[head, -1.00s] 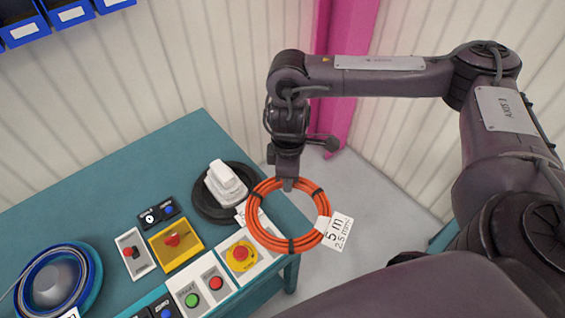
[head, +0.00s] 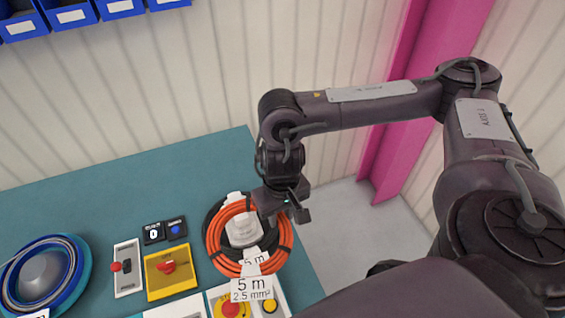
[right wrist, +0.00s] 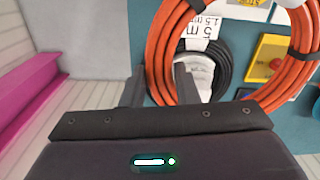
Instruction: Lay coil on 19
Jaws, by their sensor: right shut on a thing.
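An orange cable coil (head: 214,240) with black ties hangs from my right gripper (head: 283,206), at the table's right end in the head view. Its white tag (head: 252,288) reads 5 m, 2.5 mm². In the right wrist view the orange coil (right wrist: 160,55) passes between the fingers (right wrist: 160,85), which are shut on it. Behind it is a black coil (right wrist: 222,65) around a white holder (head: 243,232), tagged 5 m. In the head view the orange ring overlaps the black one; I cannot tell whether they touch. No number 19 is legible. My left gripper is not in view.
On the teal table (head: 100,200) stand a yellow switch box (head: 170,275), a grey switch (head: 127,268) and several button boxes. A blue cable coil (head: 75,275) lies at the left. Blue bins (head: 70,15) hang on the wall. A magenta post (head: 400,130) stands behind.

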